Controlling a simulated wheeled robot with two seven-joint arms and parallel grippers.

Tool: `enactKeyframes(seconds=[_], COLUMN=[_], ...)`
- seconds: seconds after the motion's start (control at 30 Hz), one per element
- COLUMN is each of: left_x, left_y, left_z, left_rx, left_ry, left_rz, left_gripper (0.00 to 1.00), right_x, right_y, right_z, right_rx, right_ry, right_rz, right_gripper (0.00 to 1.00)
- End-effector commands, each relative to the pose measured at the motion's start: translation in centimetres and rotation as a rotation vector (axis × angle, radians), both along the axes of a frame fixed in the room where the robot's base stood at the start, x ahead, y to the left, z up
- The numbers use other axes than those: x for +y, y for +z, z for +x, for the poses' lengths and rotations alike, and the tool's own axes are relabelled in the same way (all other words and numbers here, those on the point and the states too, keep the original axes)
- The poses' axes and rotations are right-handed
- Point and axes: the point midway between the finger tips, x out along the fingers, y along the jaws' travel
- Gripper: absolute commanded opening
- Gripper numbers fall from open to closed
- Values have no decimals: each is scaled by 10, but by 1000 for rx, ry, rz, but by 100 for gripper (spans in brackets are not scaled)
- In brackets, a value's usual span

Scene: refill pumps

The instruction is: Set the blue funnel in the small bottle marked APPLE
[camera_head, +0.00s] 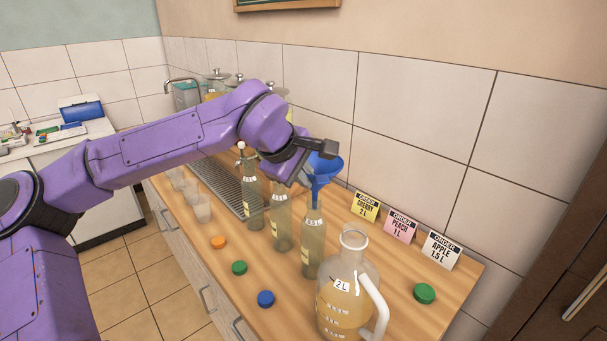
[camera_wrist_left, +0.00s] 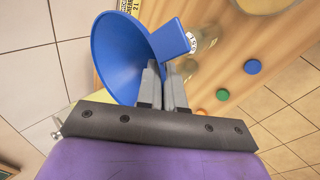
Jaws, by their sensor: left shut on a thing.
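The blue funnel (camera_head: 325,168) is held by its tab in my left gripper (camera_head: 303,172), which is shut on it; the wrist view shows the jaws (camera_wrist_left: 162,80) on the tab beside the wide cone (camera_wrist_left: 120,52). The funnel is upright, its spout pointing down at the mouth of the nearest small bottle (camera_head: 313,245). I cannot tell whether the spout tip is inside the neck or just above it. Two more small bottles stand behind, a middle one (camera_head: 281,225) and a far one (camera_head: 253,205). I cannot read which is marked APPLE. My right gripper is not in view.
A large 2 L jug (camera_head: 345,290) stands close in front of the nearest bottle. Order cards, including APPLE 1.5 L (camera_head: 441,250), line the wall side. Blue (camera_head: 266,298), green (camera_head: 239,268) and orange (camera_head: 218,242) caps lie left of the bottles; another green cap (camera_head: 424,293) lies right.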

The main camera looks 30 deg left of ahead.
Motion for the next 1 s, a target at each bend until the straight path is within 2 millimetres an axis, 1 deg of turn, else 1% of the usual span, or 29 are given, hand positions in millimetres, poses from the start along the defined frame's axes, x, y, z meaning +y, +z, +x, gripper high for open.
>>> enactKeyframes(seconds=[0.43, 0.5, 0.53, 0.83, 0.93, 1.0], left_x=[0, 0, 0, 0, 1, 2], left_y=[-12, -11, -11, -9, 5, 20], left_z=[0, 0, 0, -1, -7, -16], left_rx=[0, 0, 0, 0, -2, -3], left_ry=[-1, -1, -1, -1, 1, -1], left_rz=[1, 1, 1, 1, -1, -1], left_gripper=[0, 26, 36, 36, 36, 36], right_x=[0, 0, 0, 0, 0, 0], right_y=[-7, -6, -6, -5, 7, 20], right_z=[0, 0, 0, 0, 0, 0], right_rx=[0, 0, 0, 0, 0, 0], right_ry=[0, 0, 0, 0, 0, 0], right_rz=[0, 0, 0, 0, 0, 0], right_gripper=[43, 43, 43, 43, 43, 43])
